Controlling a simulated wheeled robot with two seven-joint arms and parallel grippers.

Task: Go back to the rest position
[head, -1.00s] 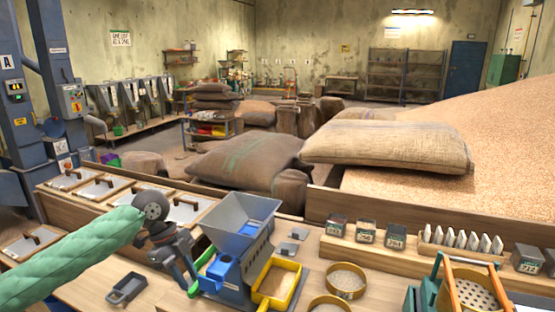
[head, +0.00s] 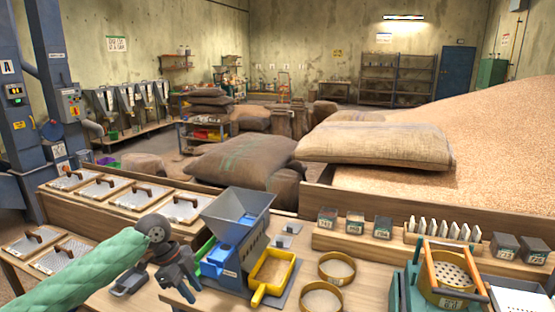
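My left arm in its green sleeve comes in from the lower left. My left gripper (head: 189,288) hangs over the workbench (head: 222,299), just left of the blue and grey machine with a hopper (head: 235,222). Its fingers point down and look apart, with nothing seen between them. It covers part of a small dark tray (head: 130,281) on the bench. My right arm and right gripper are out of view.
A yellow tray (head: 271,273) sits beside the machine, with round sieves (head: 336,268) to its right. A green stand (head: 410,268) holds an orange-framed sieve. Sacks (head: 375,146) and a grain heap (head: 500,120) lie behind.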

